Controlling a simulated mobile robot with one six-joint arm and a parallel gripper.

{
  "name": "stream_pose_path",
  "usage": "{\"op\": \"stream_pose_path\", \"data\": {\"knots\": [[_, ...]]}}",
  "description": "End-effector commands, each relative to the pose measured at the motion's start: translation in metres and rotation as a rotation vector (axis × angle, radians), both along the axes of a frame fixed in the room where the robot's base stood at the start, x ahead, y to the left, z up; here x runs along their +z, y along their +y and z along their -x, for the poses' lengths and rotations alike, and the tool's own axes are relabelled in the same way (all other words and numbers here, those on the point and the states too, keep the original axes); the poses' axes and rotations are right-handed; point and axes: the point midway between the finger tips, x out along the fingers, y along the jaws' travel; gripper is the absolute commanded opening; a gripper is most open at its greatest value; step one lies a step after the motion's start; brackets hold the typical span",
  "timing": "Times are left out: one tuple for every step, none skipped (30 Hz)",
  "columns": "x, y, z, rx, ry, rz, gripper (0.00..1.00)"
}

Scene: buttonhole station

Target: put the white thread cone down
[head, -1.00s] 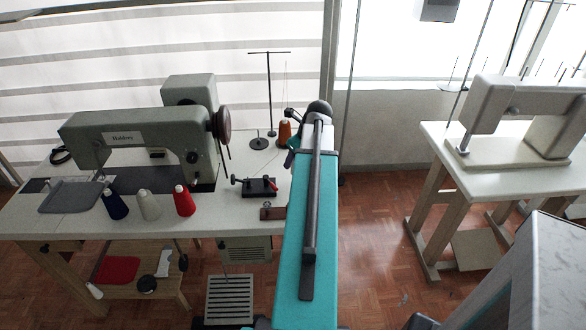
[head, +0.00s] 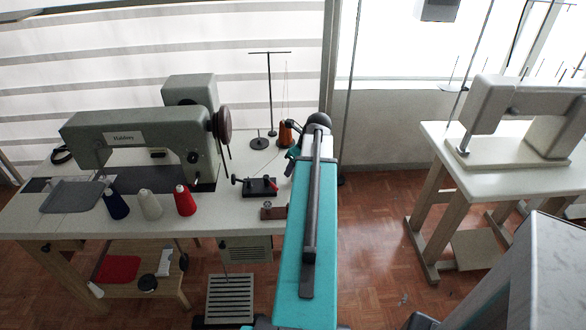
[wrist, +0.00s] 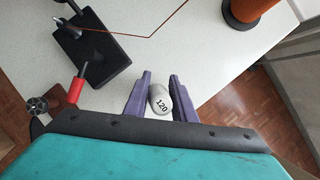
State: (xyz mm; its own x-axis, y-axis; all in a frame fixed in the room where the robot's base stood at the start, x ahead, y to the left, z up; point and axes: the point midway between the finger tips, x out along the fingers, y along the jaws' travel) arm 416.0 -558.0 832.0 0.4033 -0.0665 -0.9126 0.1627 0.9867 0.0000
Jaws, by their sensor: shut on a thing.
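My gripper (wrist: 158,97) shows in the wrist view with its two purple fingers closed on a pale, rounded thing marked "120", the white thread cone (wrist: 160,103) seen end-on. The cone is over the white tabletop. I cannot tell whether it touches the top. In the head view my own arm hides the gripper and the held cone. Another off-white cone (head: 150,204) stands on the sewing table between a navy cone (head: 116,204) and a red cone (head: 185,201).
A black-based thread device (head: 261,187) with a red part (wrist: 76,88) is left of my gripper. An orange-brown cone (head: 285,135) stands by the thread stand (head: 269,95). The sewing machine (head: 145,130) fills the table's left. Bare tabletop (wrist: 185,45) lies beyond the fingers.

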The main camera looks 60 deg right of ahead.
Motion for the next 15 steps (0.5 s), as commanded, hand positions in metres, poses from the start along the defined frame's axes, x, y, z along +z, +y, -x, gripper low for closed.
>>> {"op": "stream_pose_path", "data": {"knots": [[-0.0012,0.0000,0.0001,0.000,0.000,0.000,0.03],[-0.0018,-0.0001,0.0002,0.000,0.000,0.000,0.03],[-0.0014,-0.0001,0.0002,0.000,0.000,0.000,0.30],[-0.0014,-0.0002,0.0002,0.000,0.000,0.000,0.35],[-0.0014,-0.0002,0.0002,0.000,0.000,0.000,0.41],[-0.0014,-0.0002,0.0002,0.000,0.000,0.000,0.42],[-0.0014,-0.0003,0.0003,0.000,0.000,0.000,0.42],[-0.0013,-0.0003,0.0003,0.000,0.000,0.000,0.42],[-0.0013,-0.0003,0.0003,-0.001,0.000,0.000,0.42],[-0.0013,-0.0003,0.0003,-0.001,0.000,0.000,0.42],[-0.0013,-0.0003,0.0003,-0.001,0.000,0.000,0.42],[-0.0014,-0.0003,0.0004,-0.001,0.000,0.000,0.42],[-0.0013,-0.0003,0.0005,-0.001,0.000,0.000,0.42],[-0.0012,-0.0003,0.0005,-0.001,0.000,0.000,0.42],[-0.0010,-0.0004,0.0005,-0.001,0.000,0.000,0.42]]}}
